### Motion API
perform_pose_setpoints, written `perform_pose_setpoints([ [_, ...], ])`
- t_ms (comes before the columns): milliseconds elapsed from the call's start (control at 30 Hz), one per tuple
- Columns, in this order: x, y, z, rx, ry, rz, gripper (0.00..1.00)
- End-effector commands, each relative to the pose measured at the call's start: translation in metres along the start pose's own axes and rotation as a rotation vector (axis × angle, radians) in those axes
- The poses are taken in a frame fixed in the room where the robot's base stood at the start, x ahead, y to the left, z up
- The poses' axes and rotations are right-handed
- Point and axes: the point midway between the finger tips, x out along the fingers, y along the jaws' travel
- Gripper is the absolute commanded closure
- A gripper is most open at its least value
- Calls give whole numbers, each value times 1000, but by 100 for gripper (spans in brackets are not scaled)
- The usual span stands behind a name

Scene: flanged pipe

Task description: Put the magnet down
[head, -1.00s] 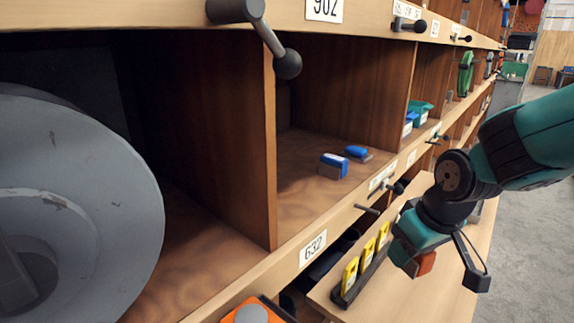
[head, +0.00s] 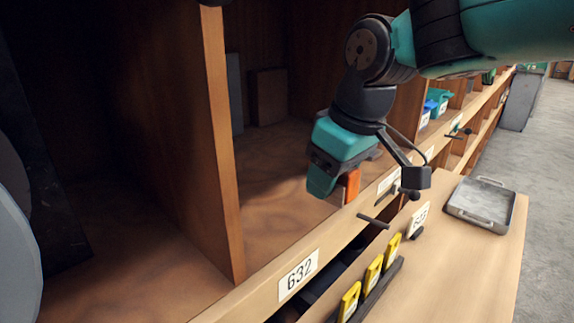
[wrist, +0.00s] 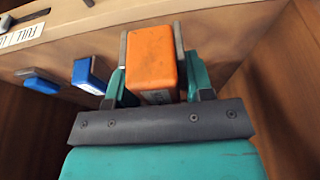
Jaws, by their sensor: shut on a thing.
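The magnet is an orange block (head: 350,187), and my gripper (head: 336,188) is shut on it. In the head view they are at the mouth of the open compartment above label 632. The wrist view shows the orange magnet (wrist: 152,62) between the two fingers of my gripper (wrist: 152,78). Two blue-and-grey blocks, a near one (wrist: 88,76) and a farther one (wrist: 38,82), lie beside it in the wrist view, apart from it. In the head view my gripper and arm mostly hide them. I cannot tell whether the magnet touches the compartment floor.
A wooden divider (head: 222,150) stands left of the compartment. A large grey flanged part (head: 18,235) is at the far left. Below are a bench with yellow-tagged items (head: 373,274) and a grey tray (head: 481,204). The compartment floor (head: 275,190) left of my gripper is clear.

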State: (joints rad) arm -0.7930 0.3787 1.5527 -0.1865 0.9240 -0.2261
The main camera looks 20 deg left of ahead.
Motion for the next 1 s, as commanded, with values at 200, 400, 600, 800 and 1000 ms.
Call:
perform_pose_setpoints([
  [200, 15, -1, -58, -1, 1, 0, 89],
  [400, 23, 1, -81, 1, 2, 1, 89],
  [600, 29, 2, -90, 4, 0, 1, 89],
  [800, 58, 2, -79, 5, -1, 1, 89],
  [1000, 60, 2, -78, 4, 3, 3, 89],
])
